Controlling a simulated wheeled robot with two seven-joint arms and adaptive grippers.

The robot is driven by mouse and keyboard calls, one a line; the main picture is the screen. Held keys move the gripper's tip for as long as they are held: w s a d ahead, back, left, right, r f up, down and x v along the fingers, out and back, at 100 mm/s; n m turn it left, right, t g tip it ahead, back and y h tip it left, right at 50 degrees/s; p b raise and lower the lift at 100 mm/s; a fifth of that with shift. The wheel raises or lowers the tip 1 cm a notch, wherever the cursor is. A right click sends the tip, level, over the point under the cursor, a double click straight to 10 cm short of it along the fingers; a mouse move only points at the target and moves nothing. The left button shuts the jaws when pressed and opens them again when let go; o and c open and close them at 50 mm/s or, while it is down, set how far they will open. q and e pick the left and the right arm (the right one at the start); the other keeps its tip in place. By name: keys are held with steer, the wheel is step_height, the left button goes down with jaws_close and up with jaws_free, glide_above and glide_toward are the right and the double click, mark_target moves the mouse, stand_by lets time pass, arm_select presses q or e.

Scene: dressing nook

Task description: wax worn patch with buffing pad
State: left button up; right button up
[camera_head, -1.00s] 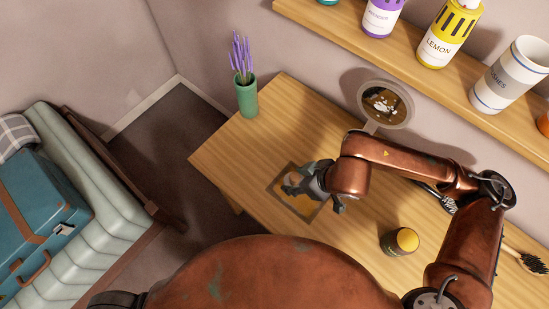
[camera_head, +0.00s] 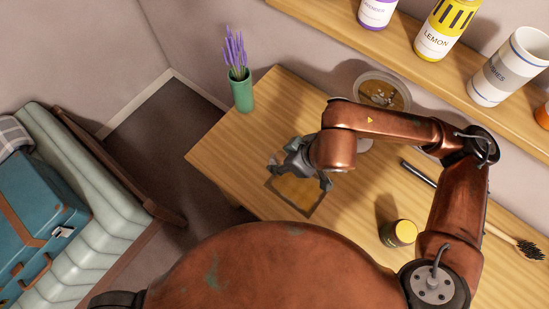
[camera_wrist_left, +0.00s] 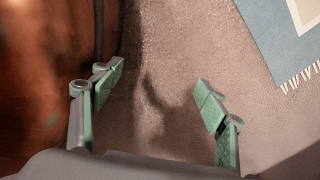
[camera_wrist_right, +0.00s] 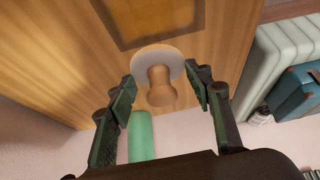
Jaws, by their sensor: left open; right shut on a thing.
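The worn patch (camera_head: 298,193) is a dark-edged amber square on the wooden table, partly covered by my right gripper in the head view. My right gripper (camera_head: 300,170) is at its far edge, toward the vase. In the right wrist view the buffing pad (camera_wrist_right: 172,53), a pale disc with a wooden knob (camera_wrist_right: 160,88), sits between the fingers of that gripper, which is shut on it. The disc is just beside the patch's edge (camera_wrist_right: 155,38); I cannot tell whether it touches the table. My left gripper (camera_wrist_left: 158,100) is open and empty above the brown floor.
A green vase with lavender (camera_head: 241,90) stands at the table's far corner. A shelf with bottles (camera_head: 435,45) runs above. A bench with a teal suitcase (camera_head: 40,215) is left.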

mark_target(280, 154)
arm_select(q)
steer(key=shift+s+a+f+p, duration=0.1)
steer(key=shift+s+f+p, duration=0.1)
steer(key=shift+s, duration=0.5)
steer(key=shift+s+f+p, duration=0.1)
steer(key=shift+s+p, duration=0.1)
steer(key=shift+s, duration=0.45)
arm_select(e)
steer(key=shift+r, duration=1.65)
arm_select(q)
steer(key=shift+s+r, duration=0.2)
steer(key=shift+r, duration=0.15)
steer(key=shift+w, duration=0.1)
